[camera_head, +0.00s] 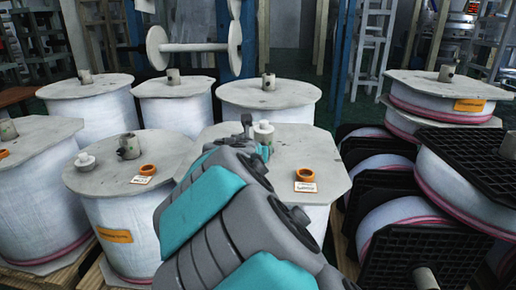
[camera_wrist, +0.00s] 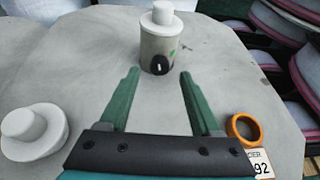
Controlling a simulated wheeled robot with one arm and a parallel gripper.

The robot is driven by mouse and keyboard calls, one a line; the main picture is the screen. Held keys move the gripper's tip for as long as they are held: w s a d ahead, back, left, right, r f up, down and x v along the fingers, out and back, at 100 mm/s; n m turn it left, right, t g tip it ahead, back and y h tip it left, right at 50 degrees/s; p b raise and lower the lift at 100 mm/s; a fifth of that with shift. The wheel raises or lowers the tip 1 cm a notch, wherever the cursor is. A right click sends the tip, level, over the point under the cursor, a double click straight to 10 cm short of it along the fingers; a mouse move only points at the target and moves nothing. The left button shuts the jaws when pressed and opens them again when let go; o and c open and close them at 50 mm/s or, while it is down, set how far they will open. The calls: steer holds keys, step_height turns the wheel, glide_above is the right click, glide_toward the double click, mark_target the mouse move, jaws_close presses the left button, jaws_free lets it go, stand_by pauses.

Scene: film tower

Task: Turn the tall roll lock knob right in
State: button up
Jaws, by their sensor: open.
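The lock knob (camera_wrist: 160,64) is a small black knob with a white mark, on the side of an upright grey hub (camera_wrist: 159,44) with a white top. A green mark is on the hub to the right of the knob. The hub stands on the pale top of a large roll (camera_wrist: 230,85). In the head view the hub (camera_head: 263,130) shows just beyond my arm, and its knob cannot be made out. My gripper (camera_wrist: 158,73) is open, its two green fingers pointing at the hub, one on each side of the knob. Nothing is between the fingers.
A loose white cap (camera_wrist: 30,128) lies on the roll top at left. An orange ring (camera_wrist: 244,129) and a printed card (camera_wrist: 262,163) lie at right. Similar rolls stand close around, including one at left (camera_head: 120,205). Black pallets (camera_head: 420,255) with rolls stack at right.

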steer(key=shift+x, duration=1.8)
jaws_close()
